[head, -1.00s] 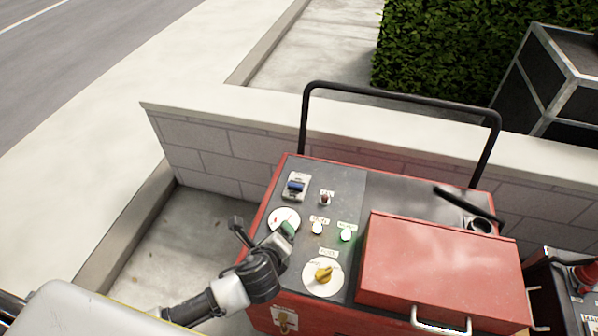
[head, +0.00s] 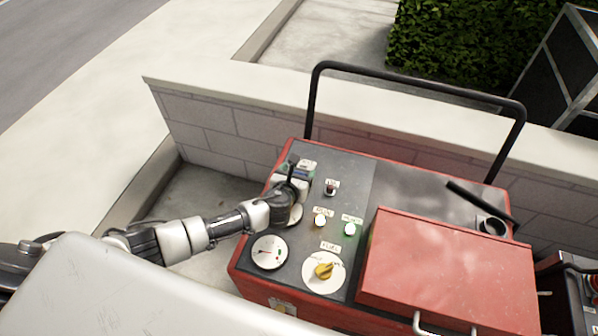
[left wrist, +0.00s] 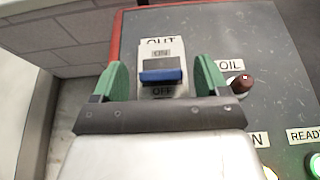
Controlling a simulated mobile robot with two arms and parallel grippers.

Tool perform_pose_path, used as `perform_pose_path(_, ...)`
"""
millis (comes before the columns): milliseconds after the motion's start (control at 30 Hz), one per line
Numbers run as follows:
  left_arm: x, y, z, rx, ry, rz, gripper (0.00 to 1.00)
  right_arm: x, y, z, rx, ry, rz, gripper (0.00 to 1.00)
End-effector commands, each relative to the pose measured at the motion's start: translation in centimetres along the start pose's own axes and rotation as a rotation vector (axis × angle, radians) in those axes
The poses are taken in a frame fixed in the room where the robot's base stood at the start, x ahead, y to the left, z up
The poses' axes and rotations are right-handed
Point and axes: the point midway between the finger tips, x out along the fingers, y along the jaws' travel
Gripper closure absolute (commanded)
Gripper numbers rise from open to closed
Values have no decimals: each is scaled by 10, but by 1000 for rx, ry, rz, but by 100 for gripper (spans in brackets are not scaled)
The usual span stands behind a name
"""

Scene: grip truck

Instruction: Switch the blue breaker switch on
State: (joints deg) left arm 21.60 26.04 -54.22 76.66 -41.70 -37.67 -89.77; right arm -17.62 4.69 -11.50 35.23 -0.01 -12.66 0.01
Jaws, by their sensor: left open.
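The blue breaker switch (left wrist: 161,76) sits on a light plate on the red machine's dark panel. In the left wrist view its blue lever lies between an ON label above and an OFF label below; I cannot tell for sure which way it is set. My left gripper (left wrist: 161,65) is open, its green fingers apart on either side of the switch plate, holding nothing. In the head view my left gripper (head: 293,180) is over the panel's upper left corner and hides most of the switch. My right gripper is not in view.
The panel (head: 345,170) also has a red-brown oil knob (head: 331,188), lit buttons (head: 350,229), a yellow fuel dial (head: 323,270) and a gauge (head: 269,252). A red box (head: 440,275) stands to the right. A black bar handle (head: 420,82) arches behind; a low block wall (head: 220,125) is beyond.

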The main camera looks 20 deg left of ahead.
Motion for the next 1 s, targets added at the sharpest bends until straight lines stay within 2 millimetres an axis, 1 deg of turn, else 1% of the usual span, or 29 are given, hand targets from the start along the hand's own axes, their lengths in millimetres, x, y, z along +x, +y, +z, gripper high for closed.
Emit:
perform_pose_path(33,6,0,0,0,-1,0,26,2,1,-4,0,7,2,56)
perform_pose_path(200,15,0,0,-1,0,0,26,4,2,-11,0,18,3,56)
perform_pose_path(467,16,0,0,-1,0,-1,26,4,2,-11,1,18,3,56)
perform_pose_path(500,16,0,0,-1,0,-1,27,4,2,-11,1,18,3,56)
perform_pose_path(667,16,0,0,-1,1,0,52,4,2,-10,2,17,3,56)
perform_pose_path(800,16,0,0,-1,1,0,73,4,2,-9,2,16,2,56)
perform_pose_path(833,16,0,0,-1,1,0,75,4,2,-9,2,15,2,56)
perform_pose_path(900,16,0,1,-1,3,0,75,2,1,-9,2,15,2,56)
perform_pose_path(1000,16,0,5,0,20,-1,75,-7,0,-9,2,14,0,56)
